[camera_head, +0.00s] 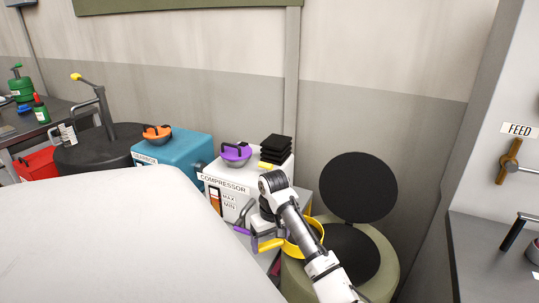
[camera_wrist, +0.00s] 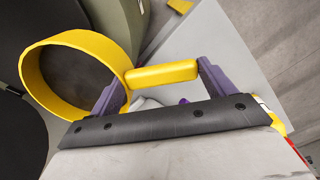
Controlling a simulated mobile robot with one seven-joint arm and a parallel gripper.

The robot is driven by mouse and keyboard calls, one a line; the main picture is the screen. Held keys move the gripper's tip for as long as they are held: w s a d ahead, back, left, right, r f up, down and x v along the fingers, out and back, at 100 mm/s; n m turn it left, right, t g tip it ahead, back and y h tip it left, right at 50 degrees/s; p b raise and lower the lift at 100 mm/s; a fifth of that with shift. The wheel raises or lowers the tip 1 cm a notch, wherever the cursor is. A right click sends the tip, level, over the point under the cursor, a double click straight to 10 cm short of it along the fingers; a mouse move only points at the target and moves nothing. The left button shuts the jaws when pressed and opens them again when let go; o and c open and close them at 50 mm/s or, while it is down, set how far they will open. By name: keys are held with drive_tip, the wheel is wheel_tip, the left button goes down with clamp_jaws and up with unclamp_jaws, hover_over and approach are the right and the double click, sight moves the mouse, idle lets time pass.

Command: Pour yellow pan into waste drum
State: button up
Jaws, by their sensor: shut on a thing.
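The yellow pan (camera_head: 317,226) is a round pan with a straight handle, just over the left side of the waste drum in the head view. In the wrist view the pan's yellow wall (camera_wrist: 118,47) surrounds a grey inside; whether it holds anything is unclear. My gripper (camera_head: 255,238) has purple fingers and is shut on the pan's handle; the wrist view shows the handle between the fingertips (camera_wrist: 162,77). The olive waste drum (camera_head: 382,252) has a black round lid (camera_head: 357,187) standing open behind its dark top. My arm hides part of the pan and drum.
Left of the drum stands a white compressor (camera_head: 232,190) bearing a purple pan (camera_head: 235,152) and a black stack (camera_head: 275,149). A blue box (camera_head: 185,150) holds an orange pan (camera_head: 157,134).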

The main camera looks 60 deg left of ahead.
drive_tip(key=shift+w+d+r+g+y+b, duration=0.25)
drive_tip(key=shift+w+d+r+g+y, duration=0.1)
drive_tip(key=shift+r, duration=0.35)
drive_tip(key=shift+w+d+r+g+y+b, duration=0.3)
drive_tip(key=shift+d+r+y, duration=0.1)
drive_tip(key=shift+r, duration=0.35)
drive_tip(key=shift+w+d+r+g+y+b, duration=0.2)
drive_tip(key=shift+w+d+r+g+y, duration=0.15)
drive_tip(key=shift+r, duration=0.35)
drive_tip(key=shift+w+d+r+g+y+b, duration=0.3)
drive_tip(key=shift+w+d+r+y+b, duration=0.15)
drive_tip(key=shift+r, duration=0.2)
drive_tip(key=shift+w+d+r+g+y+b, duration=0.3)
drive_tip(key=shift+d+r+y+b, duration=0.1)
drive_tip(key=shift+d+r, duration=0.2)
idle(0.6)
drive_tip(key=shift+w+d+r+g+y+b, duration=0.7)
drive_tip(key=shift+w+d+r+b, duration=0.15)
drive_tip(key=shift+d+r, duration=0.15)
idle(0.5)
drive_tip(key=shift+w+d+r+g+y+b, duration=0.6)
drive_tip(key=shift+d+r+y+b, duration=0.05)
drive_tip(key=shift+r+b, duration=0.2)
drive_tip(key=shift+w+d+r+g+y+b, duration=0.5)
drive_tip(key=shift+w+d+g+y+b, duration=0.1)
drive_tip(key=shift+d+y+b, duration=0.25)
idle(0.4)
drive_tip(key=shift+w+d+r+g+y, duration=0.15)
drive_tip(key=shift+w+d+g+y, duration=0.1)
drive_tip(key=shift+w+g, duration=0.05)
